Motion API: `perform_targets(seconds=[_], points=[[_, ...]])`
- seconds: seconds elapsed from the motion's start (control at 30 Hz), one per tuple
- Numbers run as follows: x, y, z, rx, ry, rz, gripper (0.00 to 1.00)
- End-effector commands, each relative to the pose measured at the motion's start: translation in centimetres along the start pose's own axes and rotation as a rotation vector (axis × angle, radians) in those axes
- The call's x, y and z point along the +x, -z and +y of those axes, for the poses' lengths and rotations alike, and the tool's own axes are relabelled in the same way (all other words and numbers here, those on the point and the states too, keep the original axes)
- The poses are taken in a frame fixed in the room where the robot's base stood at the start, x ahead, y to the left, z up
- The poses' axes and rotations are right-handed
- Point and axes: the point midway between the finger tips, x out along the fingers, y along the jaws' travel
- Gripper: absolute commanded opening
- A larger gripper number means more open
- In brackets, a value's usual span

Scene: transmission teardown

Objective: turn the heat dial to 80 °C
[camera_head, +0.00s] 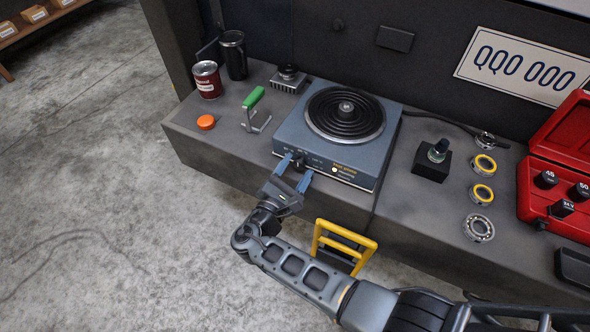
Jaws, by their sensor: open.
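The heater (370,155) is a blue-grey box with a round black coiled plate (345,112) on top, standing on the bench. Its front panel carries a small black heat dial (297,160), small scale marks and a lit indicator. My gripper (294,168) is at the front panel, with its two blue fingers apart, one on each side of the dial. I cannot tell whether the fingers touch the dial. The scale numbers and the dial's pointer are too small to read.
Left of the heater are a green-handled tool (254,98), an orange button (206,122), a red can (207,80) and a black cup (233,55). Right are a black block with a knob (433,160), several bearing rings and a red case (560,130). A yellow frame (345,241) is at the bench front.

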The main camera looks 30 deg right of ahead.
Motion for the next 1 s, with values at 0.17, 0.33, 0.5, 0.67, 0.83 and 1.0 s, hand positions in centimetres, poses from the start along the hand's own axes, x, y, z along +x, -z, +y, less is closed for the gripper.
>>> perform_targets(seconds=[0.17,0.33,0.5,0.67,0.83,1.0], points=[[-1.1,0.1,0.1,0.000,-0.003,0.001,0.60],[-3.8,0.1,0.0,0.000,-0.003,0.002,0.60],[-6.4,0.1,0.0,0.001,-0.002,0.002,0.60],[-7.6,0.1,0.0,0.000,-0.001,0.000,0.60],[-7.8,0.0,0.0,-0.001,0.000,0.000,0.60],[-7.8,0.0,0.0,0.000,0.000,0.000,0.60]])
